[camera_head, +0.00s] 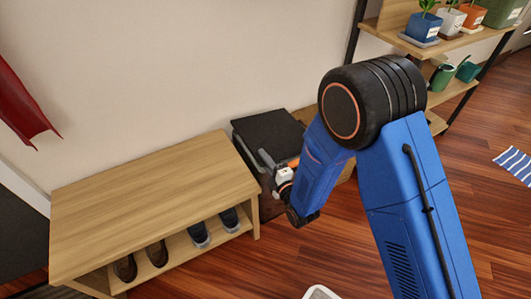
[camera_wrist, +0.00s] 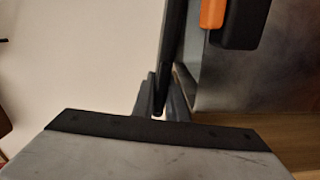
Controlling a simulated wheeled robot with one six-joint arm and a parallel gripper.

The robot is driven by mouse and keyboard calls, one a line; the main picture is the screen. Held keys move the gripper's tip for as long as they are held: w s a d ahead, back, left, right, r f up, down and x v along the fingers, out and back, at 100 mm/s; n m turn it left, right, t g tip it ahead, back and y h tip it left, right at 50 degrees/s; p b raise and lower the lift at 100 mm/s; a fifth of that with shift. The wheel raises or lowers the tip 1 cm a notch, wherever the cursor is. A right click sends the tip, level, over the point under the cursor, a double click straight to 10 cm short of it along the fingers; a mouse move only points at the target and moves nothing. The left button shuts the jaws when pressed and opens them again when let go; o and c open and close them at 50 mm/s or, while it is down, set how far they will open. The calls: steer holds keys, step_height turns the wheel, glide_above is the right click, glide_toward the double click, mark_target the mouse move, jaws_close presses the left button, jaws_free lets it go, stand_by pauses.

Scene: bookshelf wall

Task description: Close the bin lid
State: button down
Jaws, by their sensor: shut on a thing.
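The bin (camera_head: 264,203) stands just right of the wooden shoe bench in the head view, partly hidden by my arm. Its dark flat lid (camera_head: 270,132) lies across the top; I cannot tell how far it is from fully shut. My gripper (camera_head: 266,160) is at the lid's near edge. In the wrist view my gripper (camera_wrist: 160,100) has its fingers shut around the end of a thin dark strip, which looks like the lid's edge (camera_wrist: 167,62). A greyish, metal-looking surface (camera_wrist: 240,82), apparently the bin, is to the right of it.
The wooden bench (camera_head: 150,190), with shoes (camera_head: 155,253) beneath, stands close on the left. A plant shelf (camera_head: 455,85) is at the back right. A white object (camera_head: 320,292) shows at the bottom edge, and a striped mat (camera_head: 514,164) at right. Floor is open between.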

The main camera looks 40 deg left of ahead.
steer(key=shift+f, duration=0.3)
steer(key=c, duration=1.9)
jaws_free()
steer(key=shift+o, duration=0.2)
steer(key=shift+d, duration=0.1)
steer(key=v, duration=1.2)
